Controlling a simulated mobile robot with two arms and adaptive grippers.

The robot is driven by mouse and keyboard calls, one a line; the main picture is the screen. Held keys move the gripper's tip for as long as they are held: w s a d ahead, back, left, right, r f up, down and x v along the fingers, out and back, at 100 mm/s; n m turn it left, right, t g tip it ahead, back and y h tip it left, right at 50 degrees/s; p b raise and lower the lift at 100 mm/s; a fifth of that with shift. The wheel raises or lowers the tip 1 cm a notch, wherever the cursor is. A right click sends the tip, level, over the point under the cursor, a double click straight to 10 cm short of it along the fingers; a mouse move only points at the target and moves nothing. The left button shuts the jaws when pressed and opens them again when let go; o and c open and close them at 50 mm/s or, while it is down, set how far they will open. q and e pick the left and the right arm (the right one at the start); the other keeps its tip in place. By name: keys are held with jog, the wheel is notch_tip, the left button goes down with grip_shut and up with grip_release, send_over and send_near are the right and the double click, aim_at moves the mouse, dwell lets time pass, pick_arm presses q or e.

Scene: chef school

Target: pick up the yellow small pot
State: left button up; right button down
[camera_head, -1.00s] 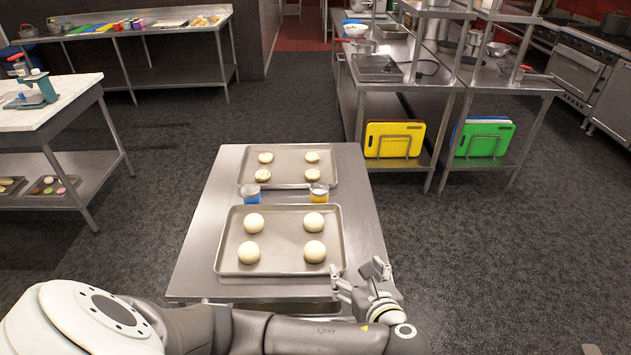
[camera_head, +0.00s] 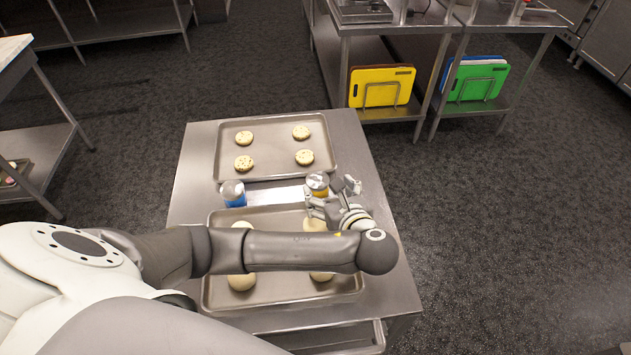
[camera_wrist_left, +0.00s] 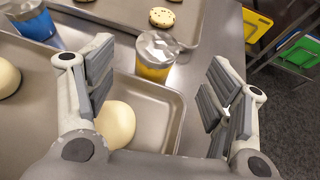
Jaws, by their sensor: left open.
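The yellow small pot (camera_head: 317,184) is a small cup with a yellow lower band and a silvery top. It stands upright on the steel table between the two trays. In the left wrist view the yellow pot (camera_wrist_left: 155,58) is ahead of the fingers, nearer the left finger. My left gripper (camera_head: 335,197) is just to the right and near side of the pot, and the wrist view shows its fingers (camera_wrist_left: 160,95) apart with nothing held. My right gripper is not in view.
A blue small pot (camera_head: 233,194) stands left of the yellow one. The far tray (camera_head: 276,176) holds several cookies. The near tray (camera_head: 215,290) holds dough balls, partly hidden by my left arm. Bare table (camera_head: 372,225) lies to the right.

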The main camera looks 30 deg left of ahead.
aim_at(318, 179)
pick_arm(q)
jog(key=x, duration=0.2)
jog(key=shift+w+a+f+p, duration=0.1)
jog(key=shift+w+a+p, duration=0.05)
jog(key=shift+a+p, duration=0.2)
jog(key=p+x, duration=0.1)
jog(key=x, duration=0.4)
jog(key=shift+f+p, duration=0.2)
jog(key=shift+p, duration=0.2)
jog(key=shift+w+a+f, duration=0.2)
jog(key=shift+w+a, duration=0.05)
jog(key=shift+a, duration=0.1)
jog(key=shift+c, duration=1)
jog(key=c, duration=0.9)
jog(key=shift+c, duration=0.5)
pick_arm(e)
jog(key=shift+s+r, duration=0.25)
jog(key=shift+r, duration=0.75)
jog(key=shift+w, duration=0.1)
